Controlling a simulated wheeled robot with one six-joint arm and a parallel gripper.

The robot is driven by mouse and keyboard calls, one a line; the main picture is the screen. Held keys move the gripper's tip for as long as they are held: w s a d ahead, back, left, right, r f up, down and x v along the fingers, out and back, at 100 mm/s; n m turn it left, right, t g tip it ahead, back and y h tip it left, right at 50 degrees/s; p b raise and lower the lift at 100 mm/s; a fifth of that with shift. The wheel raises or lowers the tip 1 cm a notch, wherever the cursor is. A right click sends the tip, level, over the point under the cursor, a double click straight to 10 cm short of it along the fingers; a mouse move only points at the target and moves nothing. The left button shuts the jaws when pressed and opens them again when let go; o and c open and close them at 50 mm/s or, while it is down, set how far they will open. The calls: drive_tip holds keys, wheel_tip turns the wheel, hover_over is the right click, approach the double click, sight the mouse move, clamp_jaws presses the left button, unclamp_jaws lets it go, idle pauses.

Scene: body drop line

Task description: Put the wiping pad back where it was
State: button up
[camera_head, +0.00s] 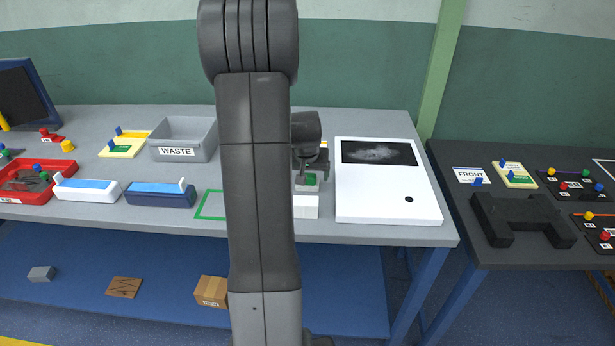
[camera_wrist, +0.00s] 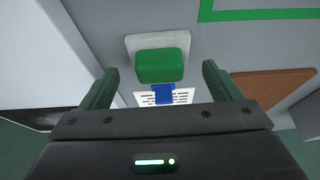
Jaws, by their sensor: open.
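The wiping pad, a green grip block (camera_wrist: 160,66) on a pale grey-white pad (camera_wrist: 158,40), lies ahead of my gripper in the wrist view. Its green top (camera_head: 311,179) shows small in the head view, just left of the white panel. My gripper (camera_head: 311,166) is open above it, pointing down. In the wrist view my gripper's fingers (camera_wrist: 159,68) stand to either side of the green block, with a gap on each side. I cannot tell how far down the fingertips reach along the block.
A white panel with a dark screen (camera_head: 388,195) is close on the right. A green outlined rectangle (camera_head: 209,205) lies left, partly behind my arm. A grey WASTE bin (camera_head: 177,152) and blue-and-white trays (camera_head: 160,199) stand further left.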

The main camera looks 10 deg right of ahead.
drive_tip(key=v, duration=1)
drive_tip(key=shift+b, duration=0.3)
